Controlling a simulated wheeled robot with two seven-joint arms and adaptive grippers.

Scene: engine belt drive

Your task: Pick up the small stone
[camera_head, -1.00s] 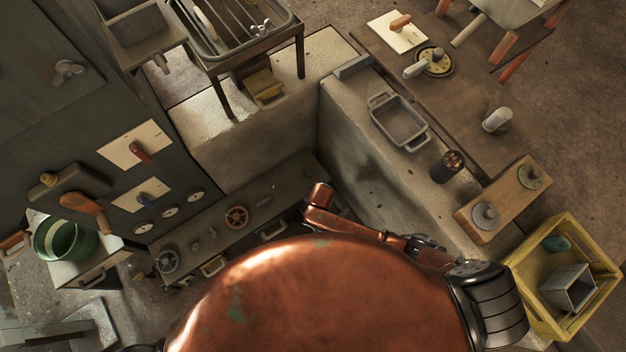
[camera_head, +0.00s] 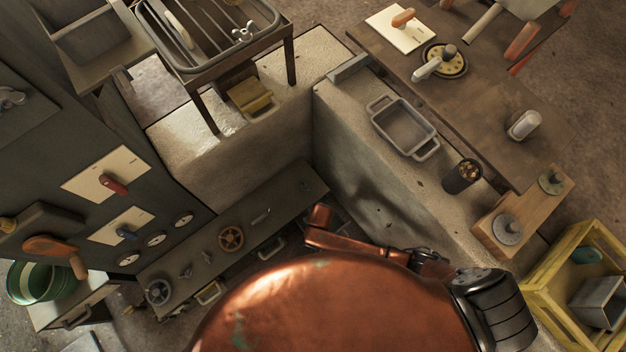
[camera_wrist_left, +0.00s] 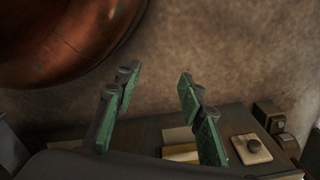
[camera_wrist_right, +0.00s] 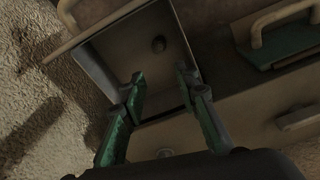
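In the right wrist view a small dark roundish lump (camera_wrist_right: 158,43), which looks like the small stone, lies inside an open drawer (camera_wrist_right: 91,66). My right gripper (camera_wrist_right: 160,82) is open and empty, with its green-padded fingers at the drawer's near side, apart from the lump. My left gripper (camera_wrist_left: 158,76) is open and empty above a floor and a dark bench top. Neither gripper can be made out in the head view, and I cannot pick out the stone there.
The head view shows a stone-like counter with a grey tray (camera_head: 404,128), a dark cup (camera_head: 462,176), a wooden block with knobs (camera_head: 523,213) and a yellow crate (camera_head: 540,300). A control panel (camera_head: 108,175) stands at left. A green-topped handled piece (camera_wrist_right: 275,50) is beside the drawer.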

